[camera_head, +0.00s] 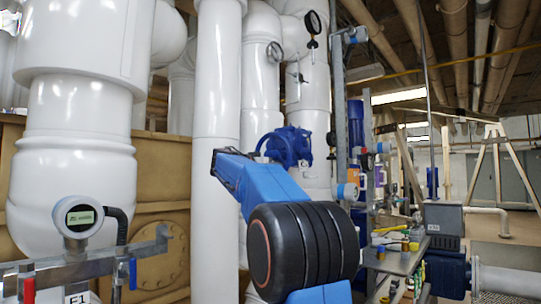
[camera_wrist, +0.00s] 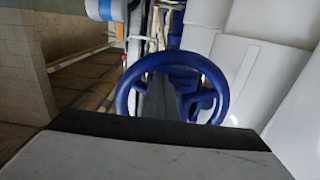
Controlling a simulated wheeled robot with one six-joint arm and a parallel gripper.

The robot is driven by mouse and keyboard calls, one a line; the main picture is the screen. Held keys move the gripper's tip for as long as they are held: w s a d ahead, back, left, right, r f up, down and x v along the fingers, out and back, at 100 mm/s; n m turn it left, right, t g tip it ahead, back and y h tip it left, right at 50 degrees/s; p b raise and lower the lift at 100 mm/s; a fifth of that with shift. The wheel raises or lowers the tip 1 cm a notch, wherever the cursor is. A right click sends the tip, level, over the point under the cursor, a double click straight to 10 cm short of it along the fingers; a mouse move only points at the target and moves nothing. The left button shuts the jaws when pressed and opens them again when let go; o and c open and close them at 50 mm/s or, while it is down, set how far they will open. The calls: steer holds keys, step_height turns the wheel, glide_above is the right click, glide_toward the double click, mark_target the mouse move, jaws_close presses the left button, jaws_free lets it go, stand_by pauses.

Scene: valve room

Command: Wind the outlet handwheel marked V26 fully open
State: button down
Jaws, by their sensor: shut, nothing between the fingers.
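A blue handwheel (camera_wrist: 172,58) with spokes fills the middle of the wrist view. Its lower rim is hidden behind my gripper's body. No V26 mark is readable on it. My gripper (camera_wrist: 159,82) shows as a dark wedge of shut fingers, empty, lying across the wheel's opening in the picture. I cannot tell whether the fingers reach between the spokes or stay in front, or whether they touch the wheel. In the head view a blue valve part (camera_head: 287,146) sits against the white pipes just beyond my blue arm. My gripper is not visible there.
Large white pipes (camera_head: 217,100) stand left and centre. A gauge transmitter (camera_head: 78,217) on a grey rail stands at the front left. A bench (camera_head: 398,260) with tools and a grey box (camera_head: 443,219) lie to the right. Open floor shows in the wrist view's left.

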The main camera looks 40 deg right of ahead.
mark_target(280, 158)
steer(key=shift+s+r, duration=0.5)
steer(key=shift+s, duration=0.1)
steer(key=shift+d, duration=0.1)
steer(key=shift+s+r, duration=0.45)
steer(key=shift+r, duration=0.45)
steer(key=shift+s+r, duration=0.1)
steer(key=shift+r, duration=0.65)
